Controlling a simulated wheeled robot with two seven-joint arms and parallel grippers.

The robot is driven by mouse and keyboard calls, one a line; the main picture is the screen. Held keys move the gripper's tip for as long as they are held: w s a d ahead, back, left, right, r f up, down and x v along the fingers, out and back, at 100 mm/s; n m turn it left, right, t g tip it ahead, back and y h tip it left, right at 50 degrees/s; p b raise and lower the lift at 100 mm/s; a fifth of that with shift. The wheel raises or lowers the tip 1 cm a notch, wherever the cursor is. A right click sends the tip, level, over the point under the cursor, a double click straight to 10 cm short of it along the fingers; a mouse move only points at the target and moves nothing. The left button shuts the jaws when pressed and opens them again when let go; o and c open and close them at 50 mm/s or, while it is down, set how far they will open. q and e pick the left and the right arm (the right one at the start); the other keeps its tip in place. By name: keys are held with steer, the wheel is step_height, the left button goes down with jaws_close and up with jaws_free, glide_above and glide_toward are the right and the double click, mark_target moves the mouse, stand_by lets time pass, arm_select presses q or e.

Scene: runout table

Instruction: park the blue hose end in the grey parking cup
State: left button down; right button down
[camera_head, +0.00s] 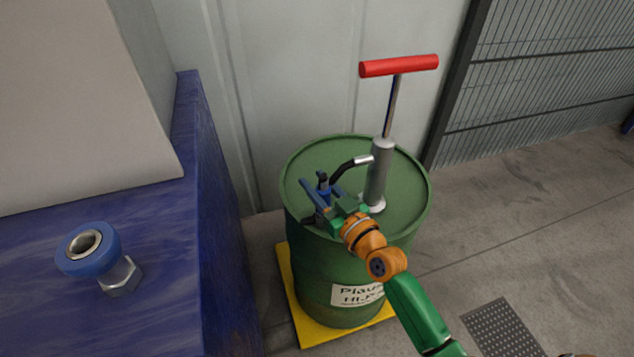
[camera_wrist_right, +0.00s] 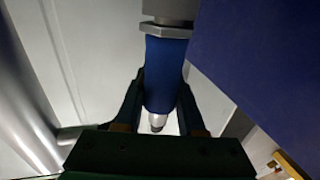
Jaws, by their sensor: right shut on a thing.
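My right gripper (camera_head: 317,200) is shut on the blue hose end (camera_head: 323,186), above the left part of the drum top. In the right wrist view the blue sleeve of the hose end (camera_wrist_right: 165,75) sits between the two fingers (camera_wrist_right: 162,105), with a metal hex collar at one end and a small bright metal tip at the other. A black hose (camera_head: 345,170) runs from the held end to the metal outlet of the hand pump (camera_head: 379,175). I cannot make out the grey parking cup in either view. My left gripper is not in view.
The pump, with a red T-handle (camera_head: 399,66), stands on a green drum (camera_head: 300,235) over a yellow base (camera_head: 308,328). A blue surface (camera_head: 165,250) at left carries a blue-ringed metal fitting (camera_head: 86,250). A wall rises behind the drum; the floor at right is open.

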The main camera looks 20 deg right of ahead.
mark_target(328, 197)
steer(key=shift+c, duration=2.2)
jaws_free()
steer(key=v, duration=0.7)
steer(key=shift+s, duration=0.1)
steer(key=shift+f, duration=0.1)
